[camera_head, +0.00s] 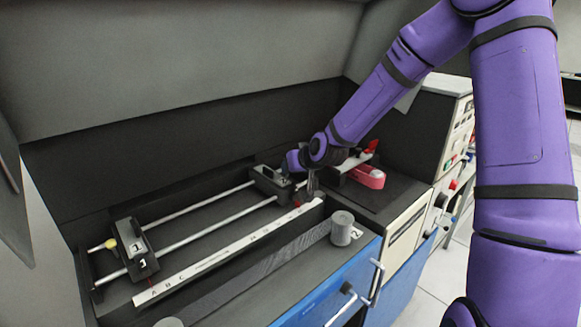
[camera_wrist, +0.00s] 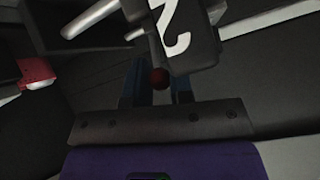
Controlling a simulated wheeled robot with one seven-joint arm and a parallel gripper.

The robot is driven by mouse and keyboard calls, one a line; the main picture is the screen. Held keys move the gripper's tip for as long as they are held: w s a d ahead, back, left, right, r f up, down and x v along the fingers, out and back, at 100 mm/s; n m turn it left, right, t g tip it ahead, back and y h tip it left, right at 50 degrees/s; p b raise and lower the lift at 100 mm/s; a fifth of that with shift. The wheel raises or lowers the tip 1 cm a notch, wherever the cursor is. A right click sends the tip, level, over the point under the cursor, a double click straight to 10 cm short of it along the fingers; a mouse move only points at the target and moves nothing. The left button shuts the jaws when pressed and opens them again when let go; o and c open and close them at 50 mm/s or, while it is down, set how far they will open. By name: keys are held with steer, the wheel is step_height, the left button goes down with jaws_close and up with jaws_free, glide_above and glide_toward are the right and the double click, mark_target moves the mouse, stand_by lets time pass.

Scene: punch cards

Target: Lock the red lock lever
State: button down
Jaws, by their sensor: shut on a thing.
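The red lock lever shows in the wrist view as a dark red ball knob (camera_wrist: 159,78) under the block marked 2 (camera_wrist: 188,35). My gripper (camera_wrist: 159,92) has its two dark fingers on either side of the knob and is shut on it. In the head view, my gripper (camera_head: 308,183) is at the right end of the dark sliding block (camera_head: 269,183) on the two rails.
A second block marked 1 (camera_head: 136,249), with a yellow knob (camera_head: 110,243), sits at the rails' left end. A lettered white strip (camera_head: 220,256) runs in front. A grey cylinder (camera_head: 342,227) and a pink-red part (camera_head: 366,177) are to the right.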

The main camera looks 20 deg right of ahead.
stand_by(0.3)
steer(key=c, duration=1)
jaws_free()
steer(key=shift+s, duration=0.1)
steer(key=shift+v, duration=5.3)
